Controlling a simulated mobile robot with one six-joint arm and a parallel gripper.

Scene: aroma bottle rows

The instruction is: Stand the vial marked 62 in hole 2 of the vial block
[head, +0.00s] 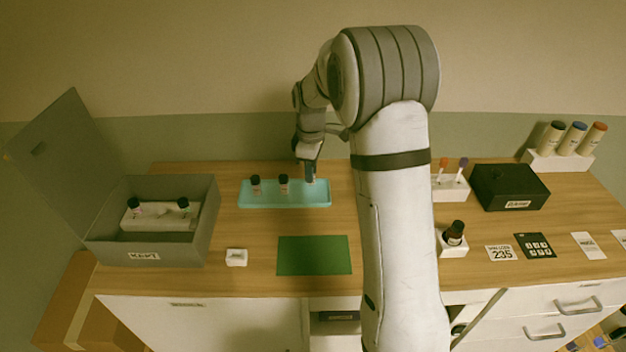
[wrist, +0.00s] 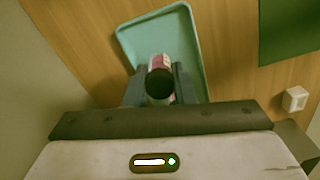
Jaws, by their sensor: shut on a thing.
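My gripper (head: 310,172) is at the right end of the teal tray (head: 300,202). In the wrist view my gripper (wrist: 155,88) is shut on a vial (wrist: 160,84) with a dark cap and a pink and white label. The held vial's number cannot be read, and the tray lies below it. Two more dark-capped vials, one (head: 256,185) at the left and one (head: 284,184) near the middle, stand in the tray; their marks are too small to read. A white block (head: 160,222) holding two vials stands inside the grey box; its hole numbers cannot be read.
The grey box (head: 150,252) has its lid open at the left. A green mat (head: 314,255) and small white block (head: 236,257) lie in front of the tray. To the right are a white rack (head: 450,190), a dark bottle (head: 455,232), a black box (head: 510,188) and several cards.

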